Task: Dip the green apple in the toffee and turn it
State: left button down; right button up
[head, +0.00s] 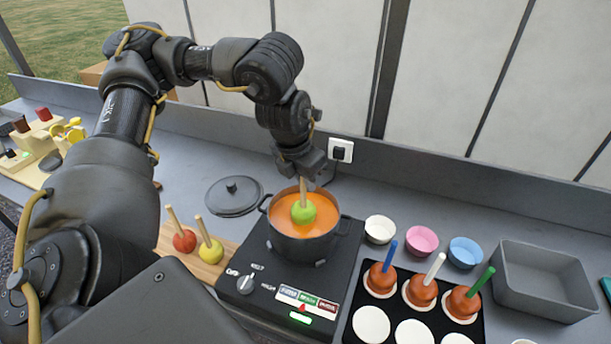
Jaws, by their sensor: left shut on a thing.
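The green apple (303,213) is on a wooden stick (303,190) and sits in the orange toffee (284,221) in the dark pot (305,247). Its upper part shows above the toffee; its lower part is hidden. My left gripper (303,178) points down over the pot and is shut on the top of the stick. The stick stands about upright. My right gripper is not in view.
The pot stands on a black hob (262,273) with a knob and lit display. A red apple (185,240) and a yellow apple (211,251) on sticks lie on a board at left. A black tray (388,318) with coated apples and paper cases, and a grey bin (541,281), are at right. A lid (232,196) lies behind.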

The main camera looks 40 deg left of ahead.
aim_at(305, 195)
pick_arm(q)
jog(key=shift+f+b, duration=1.45)
jog(key=shift+f, duration=1)
jog(key=shift+r+p, duration=0.15)
jog(key=shift+p, duration=0.25)
jog(key=n+y+p, duration=0.1)
jog(key=n+p, duration=0.3)
jog(key=shift+r, duration=0.15)
jog(key=shift+n+p, duration=0.45)
jog(key=shift+n, duration=0.15)
jog(key=shift+f+n, duration=0.3)
